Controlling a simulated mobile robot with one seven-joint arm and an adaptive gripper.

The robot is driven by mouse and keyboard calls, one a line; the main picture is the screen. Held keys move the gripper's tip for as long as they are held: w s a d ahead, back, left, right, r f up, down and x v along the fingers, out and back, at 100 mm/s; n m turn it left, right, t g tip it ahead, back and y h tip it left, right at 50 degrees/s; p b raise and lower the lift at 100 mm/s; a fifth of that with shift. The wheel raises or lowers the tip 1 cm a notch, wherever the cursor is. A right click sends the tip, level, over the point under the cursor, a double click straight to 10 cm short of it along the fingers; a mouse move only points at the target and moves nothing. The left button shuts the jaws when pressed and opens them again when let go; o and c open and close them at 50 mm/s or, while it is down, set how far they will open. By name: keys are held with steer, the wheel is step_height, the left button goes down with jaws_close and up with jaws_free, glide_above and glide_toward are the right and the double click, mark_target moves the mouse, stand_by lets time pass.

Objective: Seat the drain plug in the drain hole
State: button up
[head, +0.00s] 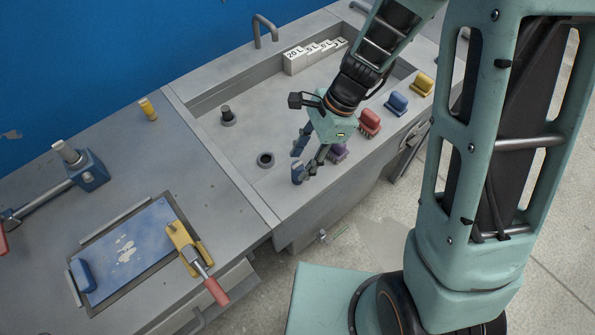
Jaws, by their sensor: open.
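The dark drain plug (227,114), a short upright stem on a round grey base, stands on the floor of the grey basin, towards its left side. The drain hole (265,159), a dark opening with a raised ring, lies in the basin floor nearer the front. It looks empty. My gripper (297,164) is open, with nothing seen between its blue-tipped fingers. It is to the right of the drain hole, over the basin's front edge, and apart from the plug. Its height above the basin is hard to tell.
Purple (338,152), red (370,123), blue (396,103) and yellow (423,84) handled blocks line the basin's front ledge. White labelled blocks (296,61) and a tap (265,32) are at the back. A blue panel (125,250) lies on the left bench.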

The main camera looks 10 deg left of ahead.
mark_target(301, 165)
steer(key=x, duration=0.4)
steer(key=shift+w+f, duration=0.15)
steer(key=shift+f, duration=0.1)
jaws_close()
